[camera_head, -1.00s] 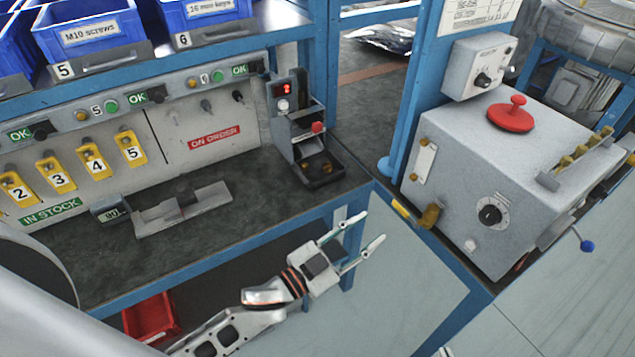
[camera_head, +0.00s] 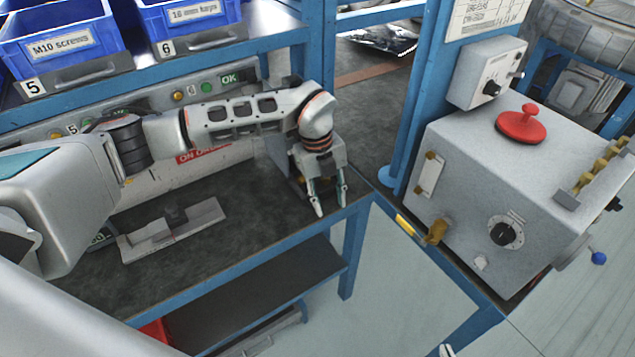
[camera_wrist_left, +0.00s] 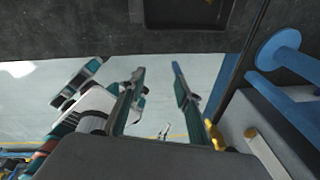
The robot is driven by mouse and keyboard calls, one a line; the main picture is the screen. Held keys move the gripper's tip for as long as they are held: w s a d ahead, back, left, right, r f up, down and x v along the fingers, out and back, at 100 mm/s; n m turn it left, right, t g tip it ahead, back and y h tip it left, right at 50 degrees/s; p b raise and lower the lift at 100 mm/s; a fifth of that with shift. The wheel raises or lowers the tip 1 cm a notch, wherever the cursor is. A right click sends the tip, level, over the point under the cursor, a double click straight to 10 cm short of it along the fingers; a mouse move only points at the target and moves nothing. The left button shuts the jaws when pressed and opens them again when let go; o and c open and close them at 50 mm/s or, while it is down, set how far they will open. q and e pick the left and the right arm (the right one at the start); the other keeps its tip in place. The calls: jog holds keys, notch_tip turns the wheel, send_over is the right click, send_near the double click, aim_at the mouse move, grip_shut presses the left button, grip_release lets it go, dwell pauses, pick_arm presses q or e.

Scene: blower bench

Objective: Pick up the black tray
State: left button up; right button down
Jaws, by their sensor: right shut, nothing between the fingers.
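The black tray (camera_wrist_left: 185,25) is at the top edge of the left wrist view, on the dark bench top, only partly in frame. In the head view it is mostly hidden behind my left gripper. My left gripper (camera_head: 331,204) points down at the bench's front corner, in front of the small stand. Its two fingers are apart with nothing between them. In the left wrist view its fingers (camera_wrist_left: 158,92) show beyond the bench edge, apart from the tray. Only a tip of my right gripper (camera_head: 446,350) shows at the bottom of the head view.
A grey metal bracket (camera_head: 172,228) lies on the bench (camera_head: 235,235). A blue post (camera_head: 408,150) and a grey box with a red knob (camera_head: 480,170) stand to the right. Blue bins (camera_head: 60,42) sit above. Open floor (camera_head: 400,285) lies in front of the corner.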

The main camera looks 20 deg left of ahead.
aim_at(297, 187)
pick_arm(q)
jog(key=w+a+r+y, duration=0.1)
jog(key=a, duration=0.2)
jog(key=w+a+r+n+y, duration=0.1)
jog(key=w+a, duration=0.1)
jog(key=a, duration=0.1)
jog(key=w+a+r+n+t+y, duration=0.1)
jog(key=w+a+r, duration=0.1)
jog(key=shift+a, duration=0.4)
jog(key=shift+a+f, duration=0.15)
jog(key=shift+a, duration=0.1)
jog(key=f, duration=0.4)
jog(key=a+f, duration=0.1)
jog(key=f, duration=0.2)
jog(key=shift+f, duration=0.1)
grip_shut()
